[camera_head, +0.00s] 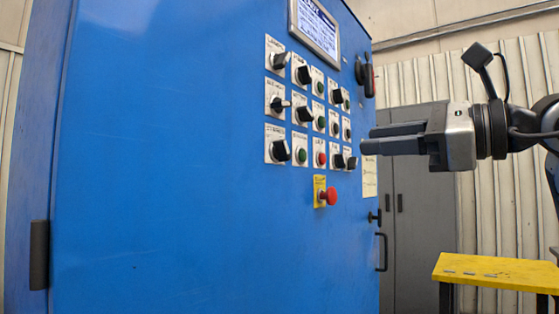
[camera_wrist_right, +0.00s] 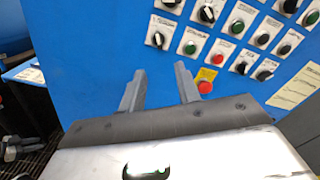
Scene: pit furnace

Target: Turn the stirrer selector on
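The stirrer selector (camera_head: 280,151) appears to be the black knob on a white plate at the lower left of the button panel, though its small label is hard to read. It also shows in the right wrist view (camera_wrist_right: 158,38), near the top. I cannot tell its exact setting. My right gripper (camera_head: 366,139) is open and empty, right of the panel in the head view, its fingers pointing left. In the right wrist view, the gripper (camera_wrist_right: 158,82) has its fingers spread below the selector, touching nothing. My left gripper is out of view.
A red emergency stop (camera_head: 330,196) juts out below the panel. Several black knobs and green and red buttons sit close around the selector. A screen (camera_head: 316,27) is above. A yellow table (camera_head: 495,270) stands at the right. The blue cabinet face (camera_head: 170,160) left of the panel is bare.

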